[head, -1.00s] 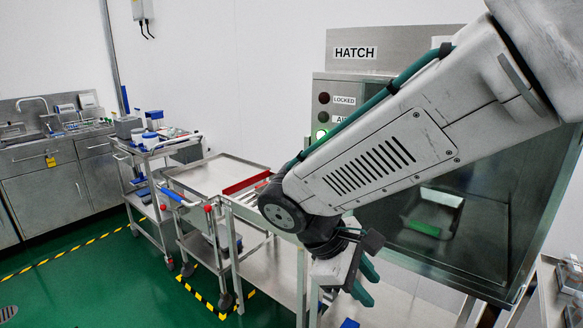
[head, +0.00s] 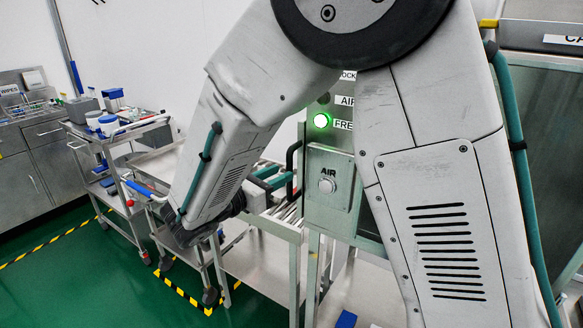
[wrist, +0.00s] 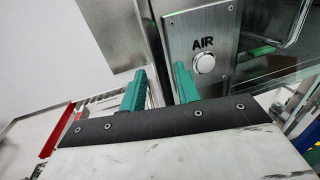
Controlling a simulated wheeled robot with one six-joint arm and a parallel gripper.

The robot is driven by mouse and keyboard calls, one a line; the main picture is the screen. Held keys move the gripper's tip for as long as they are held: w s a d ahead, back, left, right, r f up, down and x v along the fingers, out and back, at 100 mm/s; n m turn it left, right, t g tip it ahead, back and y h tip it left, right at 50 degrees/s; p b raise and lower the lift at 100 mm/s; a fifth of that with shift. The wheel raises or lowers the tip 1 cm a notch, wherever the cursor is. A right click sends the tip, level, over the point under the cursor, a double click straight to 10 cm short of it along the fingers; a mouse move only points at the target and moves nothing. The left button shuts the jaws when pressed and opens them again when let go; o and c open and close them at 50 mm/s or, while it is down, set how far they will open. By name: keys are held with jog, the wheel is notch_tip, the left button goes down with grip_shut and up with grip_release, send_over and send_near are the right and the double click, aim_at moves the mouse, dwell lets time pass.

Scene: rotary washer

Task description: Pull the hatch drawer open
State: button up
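The hatch (head: 335,215) is a steel cabinet with a lit green lamp (head: 320,121) labelled FREE and an AIR button (head: 327,185). A black bar handle (head: 291,165) stands on its left side. My gripper (head: 279,178) reaches in from the left, its green fingers close to this handle. In the wrist view the two fingers of my gripper (wrist: 160,78) are apart. A dark upright bar (wrist: 154,45), seemingly the handle, shows beyond and between them. I cannot tell whether they touch it. No opened drawer shows; my arm hides much of the hatch front.
A roller table (head: 285,225) adjoins the hatch on the left. A red strip (wrist: 54,132) shows at left in the wrist view. Trolleys (head: 105,150) with lab items stand farther left. Green floor (head: 60,285) is clear at lower left.

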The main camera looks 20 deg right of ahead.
aim_at(289, 196)
jog(key=shift+x, duration=2.2)
